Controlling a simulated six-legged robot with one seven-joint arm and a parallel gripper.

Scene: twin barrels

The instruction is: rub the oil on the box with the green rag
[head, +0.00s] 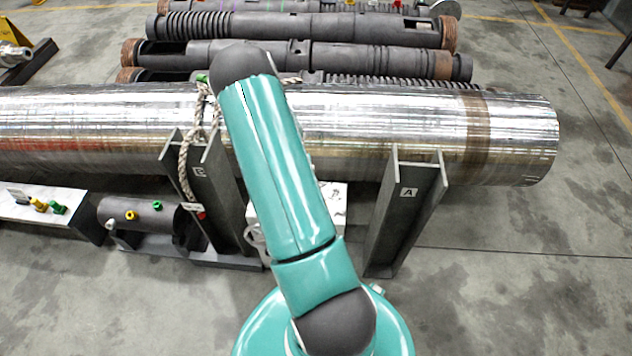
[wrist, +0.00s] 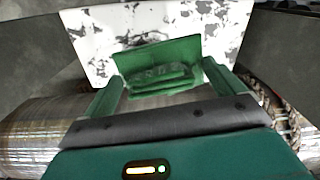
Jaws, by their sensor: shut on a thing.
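In the wrist view my gripper (wrist: 163,76) is shut on a folded green rag (wrist: 158,62), which sits between its two green fingers. Beyond the rag is a white box (wrist: 90,42) with dark, blotchy oil marks over its face. The rag overlaps the lower middle of that face in the picture; I cannot tell whether it touches. In the head view the white box (head: 337,203) shows only in part behind my teal arm, below the large metal pipe. My gripper and the rag are hidden there.
A long shiny pipe (head: 400,115) lies across on dark steel stands, one marked A (head: 408,205). A rope (head: 187,160) hangs at the left stand. A small grey cylinder (head: 140,213) and a white-topped bench (head: 40,207) are at left. Floor at right is clear.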

